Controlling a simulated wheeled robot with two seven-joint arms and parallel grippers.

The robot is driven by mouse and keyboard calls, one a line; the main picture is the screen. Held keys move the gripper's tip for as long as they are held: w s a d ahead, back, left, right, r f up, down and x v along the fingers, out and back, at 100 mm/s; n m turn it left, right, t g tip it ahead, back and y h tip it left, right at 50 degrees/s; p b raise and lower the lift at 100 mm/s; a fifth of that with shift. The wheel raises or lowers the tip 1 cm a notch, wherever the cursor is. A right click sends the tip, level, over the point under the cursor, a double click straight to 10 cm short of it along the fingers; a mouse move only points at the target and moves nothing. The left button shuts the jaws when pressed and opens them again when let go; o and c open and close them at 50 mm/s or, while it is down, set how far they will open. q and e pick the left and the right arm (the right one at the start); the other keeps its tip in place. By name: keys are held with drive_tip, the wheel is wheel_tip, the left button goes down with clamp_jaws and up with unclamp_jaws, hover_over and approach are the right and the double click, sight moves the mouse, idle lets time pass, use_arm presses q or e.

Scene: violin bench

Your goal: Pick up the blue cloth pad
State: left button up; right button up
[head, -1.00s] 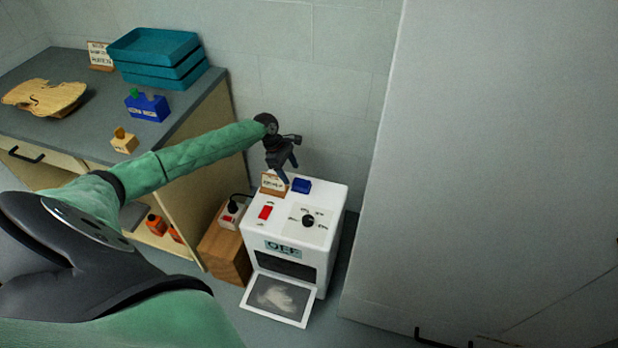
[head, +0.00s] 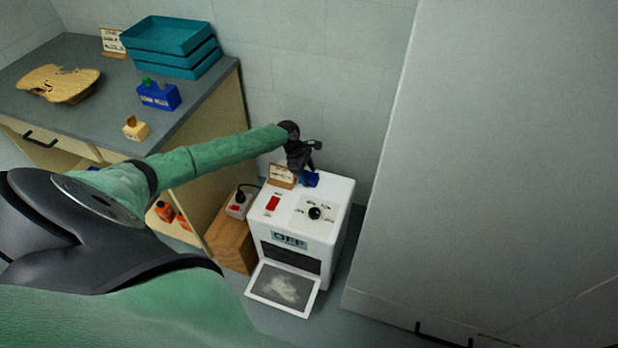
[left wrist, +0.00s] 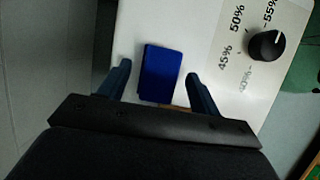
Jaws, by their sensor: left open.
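The blue cloth pad (head: 311,179) lies on top of the white box-shaped machine (head: 334,190), at its back left beside a small sign. In the left wrist view the pad (left wrist: 161,74) sits between the two fingers, with a gap on each side. My left gripper (head: 306,174) is open and reaches down over the pad, hiding part of it in the head view. The gripper (left wrist: 158,82) also shows in the left wrist view, with its fingers apart. My right gripper is not in view.
A small wooden-framed sign (head: 282,175) stands close to the gripper. The machine top carries a red switch (head: 272,203) and a black knob (head: 314,213). Its front door (head: 283,289) hangs open. A tall grey panel (head: 490,170) stands at right; a workbench (head: 90,113) at left.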

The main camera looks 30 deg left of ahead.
sight(314, 178)
use_arm(q)
drive_tip(key=c, duration=1.1)
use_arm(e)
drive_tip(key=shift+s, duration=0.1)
use_arm(q)
drive_tip(key=shift+r, duration=0.1)
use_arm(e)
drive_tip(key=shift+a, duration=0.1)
